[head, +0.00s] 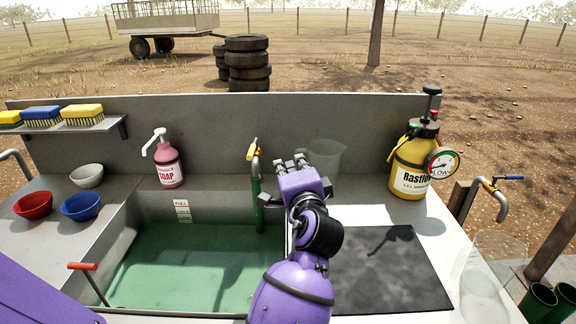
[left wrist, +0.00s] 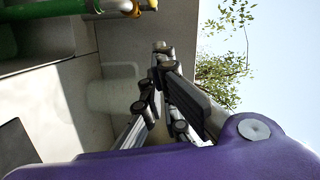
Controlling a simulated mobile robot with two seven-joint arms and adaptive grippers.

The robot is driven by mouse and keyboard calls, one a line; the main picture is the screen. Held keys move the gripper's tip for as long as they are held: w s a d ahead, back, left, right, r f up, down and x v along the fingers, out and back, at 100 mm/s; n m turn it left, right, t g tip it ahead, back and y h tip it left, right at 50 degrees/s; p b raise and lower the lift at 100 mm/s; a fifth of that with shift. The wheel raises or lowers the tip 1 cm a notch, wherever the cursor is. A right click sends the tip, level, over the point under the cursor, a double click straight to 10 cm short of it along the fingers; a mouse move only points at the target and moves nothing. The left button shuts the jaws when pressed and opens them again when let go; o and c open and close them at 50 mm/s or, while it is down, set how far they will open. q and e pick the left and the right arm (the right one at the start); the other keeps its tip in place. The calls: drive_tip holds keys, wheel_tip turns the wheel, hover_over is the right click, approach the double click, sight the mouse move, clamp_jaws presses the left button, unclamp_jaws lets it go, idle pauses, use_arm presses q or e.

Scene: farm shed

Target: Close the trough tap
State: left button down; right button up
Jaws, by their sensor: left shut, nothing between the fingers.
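The trough tap (head: 256,185) is a green pipe with a yellow lever (head: 252,150) at its top, standing at the back right edge of the trough (head: 130,215). The lever points up. The trough holds green water, with a FULL label (head: 182,210) on its back wall. My left gripper (head: 290,163) is shut and empty, just right of the tap and apart from it. In the left wrist view the tap's green pipe (left wrist: 62,12) and yellow part (left wrist: 135,8) show at the top edge, clear of the fingers (left wrist: 160,65). My right gripper is out of view.
A clear cup (head: 326,157) stands just behind my left gripper. A pink soap bottle (head: 169,166) stands left of the tap, and a yellow sprayer (head: 412,165) stands right. Bowls (head: 81,207) sit at left. A blue-levered tap (head: 490,186) is at far right. A dark mat (head: 385,270) lies bare.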

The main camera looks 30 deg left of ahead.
sight(253, 152)
use_arm(q)
drive_tip(key=w+a+f+p, duration=0.1)
drive_tip(key=w+a, duration=0.2)
drive_tip(key=a, duration=0.5)
drive_tip(key=shift+w+a, duration=0.2)
drive_tip(key=shift+w, duration=0.2)
drive_tip(key=shift+a+f, duration=0.1)
